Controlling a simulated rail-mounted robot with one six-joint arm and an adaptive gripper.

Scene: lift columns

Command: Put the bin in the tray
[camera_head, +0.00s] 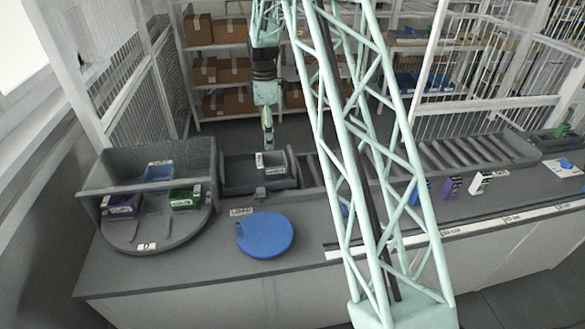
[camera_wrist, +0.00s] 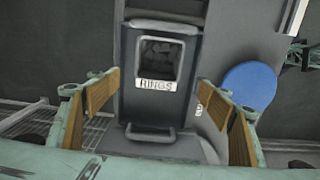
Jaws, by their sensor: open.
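A grey bin (camera_head: 272,163) with a white label sits in the dark grey tray (camera_head: 238,186), toward its right side. In the wrist view the bin (camera_wrist: 163,57) holds dark small pieces and its label reads RINGS. The tray (camera_wrist: 130,100) surrounds it there, with a handle at its near end. My gripper (camera_head: 268,145) hangs above the tray in the head view, apart from the bin. In the wrist view my gripper (camera_wrist: 158,96) is open, its wood-coloured pads wide apart on either side of the tray, with nothing between them held.
A round turntable (camera_head: 160,235) at left carries a purple bin (camera_head: 121,206), a blue bin (camera_head: 158,172) and a green bin (camera_head: 185,197). A blue disc (camera_head: 265,234) lies in front of the tray. A roller conveyor (camera_head: 440,157) runs right. Small boxes stand on the counter.

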